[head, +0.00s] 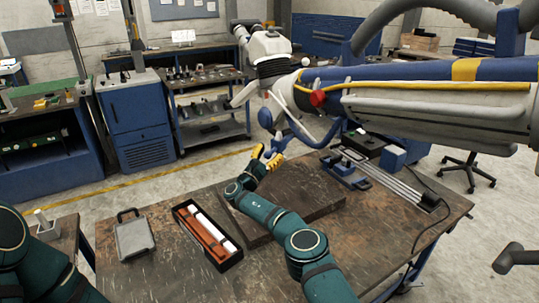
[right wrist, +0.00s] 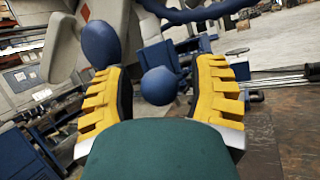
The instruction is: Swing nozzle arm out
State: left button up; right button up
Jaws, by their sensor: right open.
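The suspended microscope (head: 268,45) has a white head and hangs from a long blue and white arm (head: 420,90) with a yellow band, reaching in from the right. I cannot tell for certain which part is the nozzle arm. An oval blue knob (head: 265,118) hangs below the head; blue knobs also show in the right wrist view, one oval (right wrist: 101,45) and one round (right wrist: 159,86). My right gripper (head: 266,157) is open just below the hanging parts. The round knob appears between its yellow fingers; contact cannot be told. My left gripper is out of view.
The wooden table (head: 160,275) holds a dark square board (head: 315,205), a grey case (head: 134,238), a black tray (head: 228,262) with red and white bars, and a blue fixture with rods (head: 345,172). Workbenches line the back; open floor lies between.

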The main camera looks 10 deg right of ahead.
jog(key=v, duration=1.2)
